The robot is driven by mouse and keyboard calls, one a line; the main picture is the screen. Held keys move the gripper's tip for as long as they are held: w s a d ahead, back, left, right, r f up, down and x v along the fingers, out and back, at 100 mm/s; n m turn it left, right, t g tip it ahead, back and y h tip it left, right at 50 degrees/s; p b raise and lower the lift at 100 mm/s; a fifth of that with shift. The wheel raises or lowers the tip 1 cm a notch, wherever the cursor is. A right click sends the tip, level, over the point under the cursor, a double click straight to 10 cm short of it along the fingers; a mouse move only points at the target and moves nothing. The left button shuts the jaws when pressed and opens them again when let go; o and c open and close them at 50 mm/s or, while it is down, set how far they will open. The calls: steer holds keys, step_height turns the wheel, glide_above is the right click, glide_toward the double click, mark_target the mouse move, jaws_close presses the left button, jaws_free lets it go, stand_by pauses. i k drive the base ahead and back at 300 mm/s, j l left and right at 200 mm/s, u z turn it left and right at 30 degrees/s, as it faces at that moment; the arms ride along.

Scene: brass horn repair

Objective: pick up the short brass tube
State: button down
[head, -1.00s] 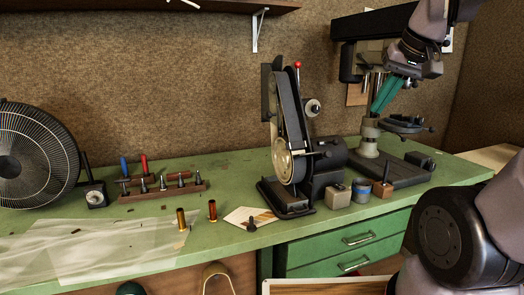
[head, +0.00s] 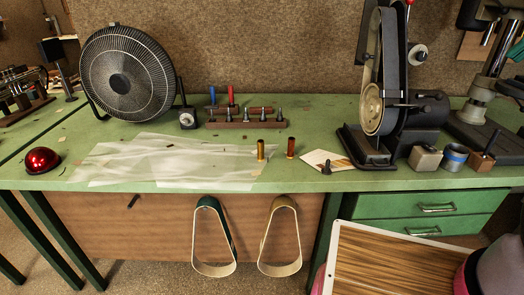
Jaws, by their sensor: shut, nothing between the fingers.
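Two short upright tubes stand on the green bench near its front edge. The left one is a yellow brass tube (head: 261,150); the right one is a redder, copper-brown tube (head: 291,148). They stand apart, and I cannot tell which is meant as the short one. My gripper (head: 517,50) shows only as a teal sliver of finger at the right edge, by the drill press column. It is shut and empty, far to the right of both tubes. The rest of it is outside the view.
Beside the tubes lie a plastic sheet (head: 165,160) and a pale card (head: 318,161) with a small dark piece. A tool rack (head: 240,124) and fan (head: 125,75) stand behind. The belt sander (head: 415,120) stands between tubes and gripper. A white-rimmed tray (head: 345,250) is low in front.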

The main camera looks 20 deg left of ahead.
mark_target(260, 142)
steer(key=k+j, duration=0.1)
steer(key=j, duration=1)
steer(key=k+j, duration=0.1)
steer(key=j, duration=0.95)
steer(key=u, duration=0.05)
